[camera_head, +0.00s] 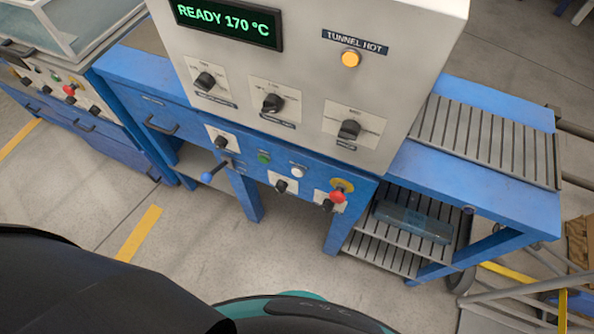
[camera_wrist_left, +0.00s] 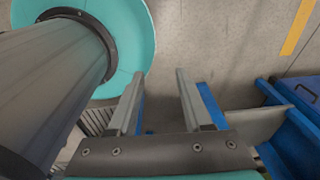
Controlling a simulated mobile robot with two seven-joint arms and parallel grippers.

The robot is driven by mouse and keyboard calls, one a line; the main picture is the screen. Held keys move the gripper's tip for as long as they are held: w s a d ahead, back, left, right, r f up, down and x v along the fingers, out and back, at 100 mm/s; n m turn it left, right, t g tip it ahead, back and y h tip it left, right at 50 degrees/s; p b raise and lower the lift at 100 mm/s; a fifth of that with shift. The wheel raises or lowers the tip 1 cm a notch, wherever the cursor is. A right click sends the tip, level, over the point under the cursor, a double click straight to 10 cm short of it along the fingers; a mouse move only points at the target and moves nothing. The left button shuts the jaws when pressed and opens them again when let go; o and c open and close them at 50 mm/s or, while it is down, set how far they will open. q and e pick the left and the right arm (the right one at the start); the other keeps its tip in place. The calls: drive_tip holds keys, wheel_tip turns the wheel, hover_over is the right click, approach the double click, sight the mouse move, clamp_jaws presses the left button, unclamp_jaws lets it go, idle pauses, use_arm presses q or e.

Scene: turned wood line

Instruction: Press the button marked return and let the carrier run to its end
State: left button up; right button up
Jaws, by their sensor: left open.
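A blue front panel (camera_head: 250,150) below a pale control box carries a green button (camera_head: 264,157) and a white button (camera_head: 298,172). Their labels are too small to read, so I cannot tell which is marked return. A dark blue-grey block (camera_head: 412,221) lies on the lower slatted track at the right; I cannot tell whether it is the carrier. My left gripper (camera_wrist_left: 161,75) is open and empty in the left wrist view, with bare floor between its fingertips. It does not show in the head view. My right gripper is not in view.
The display (camera_head: 228,21) reads READY 170 °C. The TUNNEL HOT lamp (camera_head: 350,59) glows amber. An upper slatted track (camera_head: 490,140) is empty. Floor in front is clear.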

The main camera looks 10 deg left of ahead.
use_arm(q)
drive_tip(key=shift+c, duration=0.2)
clamp_jaws()
idle(0.4)
drive_tip(key=shift+a, duration=0.1)
idle(1.2)
